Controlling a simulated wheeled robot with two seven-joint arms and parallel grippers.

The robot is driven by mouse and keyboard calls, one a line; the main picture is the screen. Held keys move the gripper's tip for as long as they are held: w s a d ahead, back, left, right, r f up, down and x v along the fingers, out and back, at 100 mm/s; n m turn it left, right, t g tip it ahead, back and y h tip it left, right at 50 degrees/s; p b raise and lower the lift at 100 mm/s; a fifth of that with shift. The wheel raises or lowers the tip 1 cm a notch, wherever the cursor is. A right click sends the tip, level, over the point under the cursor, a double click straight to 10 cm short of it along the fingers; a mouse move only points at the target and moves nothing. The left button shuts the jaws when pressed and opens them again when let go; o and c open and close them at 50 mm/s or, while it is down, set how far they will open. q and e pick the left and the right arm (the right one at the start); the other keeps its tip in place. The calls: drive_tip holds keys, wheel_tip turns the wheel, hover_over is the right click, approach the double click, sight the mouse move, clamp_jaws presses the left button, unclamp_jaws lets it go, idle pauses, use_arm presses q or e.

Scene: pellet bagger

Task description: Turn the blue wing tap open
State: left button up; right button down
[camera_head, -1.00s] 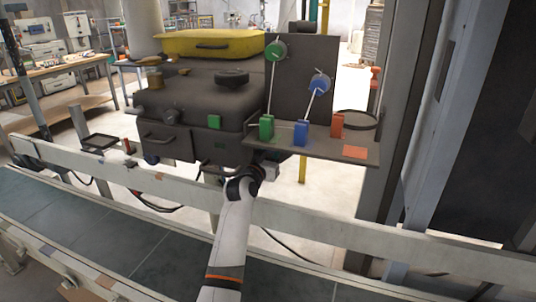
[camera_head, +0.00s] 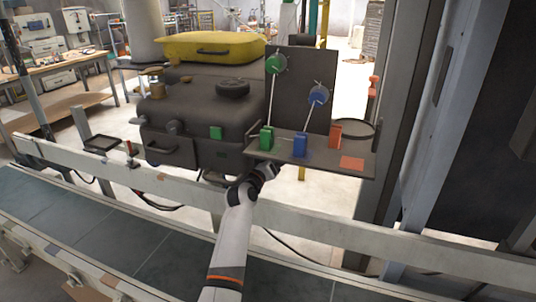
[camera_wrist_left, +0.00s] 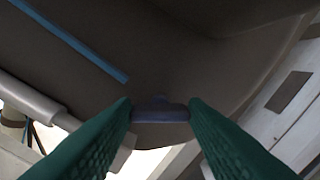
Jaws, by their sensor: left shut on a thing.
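The blue wing tap (camera_wrist_left: 160,114) shows in the left wrist view as a small flat blue-violet piece under a dark rounded housing (camera_wrist_left: 170,55). My left gripper (camera_wrist_left: 160,112) has its green ribbed fingers on both sides of this piece and is shut on it. In the head view my left arm reaches up from the bottom, and the left gripper (camera_head: 264,171) is just below the dark machine (camera_head: 195,110) and its side shelf (camera_head: 325,160). The fingertips and the tap are hard to make out there. How far the tap is turned cannot be told. My right gripper is not in view.
The shelf carries a green block (camera_head: 266,139), a blue block (camera_head: 300,146) and an orange block (camera_head: 335,133). Green (camera_head: 275,64) and blue (camera_head: 318,95) dials sit on the upright panel behind. A pale rail (camera_head: 340,222) and a dark belt (camera_head: 110,245) run in front.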

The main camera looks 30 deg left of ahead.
use_arm(q)
drive_tip(key=n+p, duration=0.4)
drive_tip(key=n, duration=0.7)
drive_tip(key=shift+f, duration=0.15)
drive_tip(key=shift+n, duration=0.5)
drive_tip(key=o, duration=1)
drive_tip(key=shift+s, duration=0.1)
drive_tip(key=v, duration=1.1)
drive_tip(key=shift+s+d, duration=0.2)
drive_tip(key=shift+s, duration=0.2)
